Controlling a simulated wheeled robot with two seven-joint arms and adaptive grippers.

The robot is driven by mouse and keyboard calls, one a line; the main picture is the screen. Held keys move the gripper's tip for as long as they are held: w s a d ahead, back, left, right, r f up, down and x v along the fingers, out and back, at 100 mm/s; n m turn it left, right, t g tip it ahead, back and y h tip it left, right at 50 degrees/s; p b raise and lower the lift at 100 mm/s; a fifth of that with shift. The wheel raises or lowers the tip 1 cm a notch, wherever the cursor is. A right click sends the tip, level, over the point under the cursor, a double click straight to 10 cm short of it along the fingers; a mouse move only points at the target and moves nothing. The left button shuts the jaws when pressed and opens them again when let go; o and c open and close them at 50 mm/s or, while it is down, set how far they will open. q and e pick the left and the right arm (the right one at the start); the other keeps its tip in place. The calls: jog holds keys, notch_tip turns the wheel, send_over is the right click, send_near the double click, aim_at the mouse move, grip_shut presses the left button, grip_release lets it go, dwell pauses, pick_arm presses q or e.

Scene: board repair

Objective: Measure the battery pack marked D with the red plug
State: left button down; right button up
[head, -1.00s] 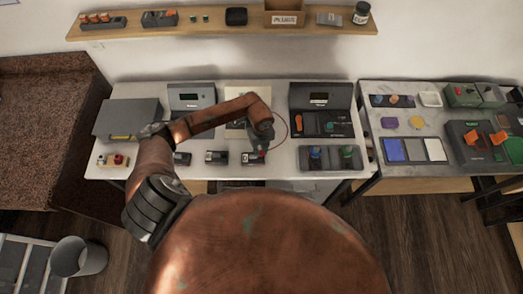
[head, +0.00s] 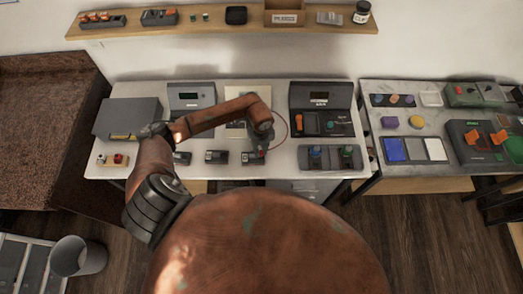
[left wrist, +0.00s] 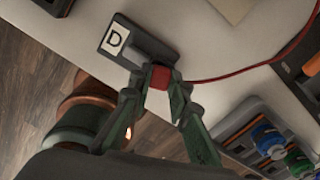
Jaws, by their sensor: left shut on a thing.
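The battery pack marked D (left wrist: 114,39) is a dark grey block with a white label. It lies near the front edge of the white table, and it shows in the head view (head: 249,158) below my left gripper (head: 261,151). In the left wrist view my left gripper (left wrist: 160,84) is shut on the red plug (left wrist: 160,76). The plug is at the near end of the pack and looks to be against it; I cannot tell how deep it sits. A red cable (left wrist: 232,75) runs off to the right. My right gripper is out of view.
Two more packs (head: 216,157) (head: 182,158) lie to the left of pack D. A dark meter (head: 321,97) with a small display stands at the back right; its reading is too small to read. A tray with blue and green knobs (head: 331,157) is at right.

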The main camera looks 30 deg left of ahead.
pick_arm(q)
jog(key=shift+f, duration=0.15)
jog(key=c, duration=1.7)
grip_release()
jog(key=shift+c, duration=0.2)
jog(key=shift+o, duration=0.4)
jog(key=shift+o, duration=1)
jog(key=shift+r, duration=0.3)
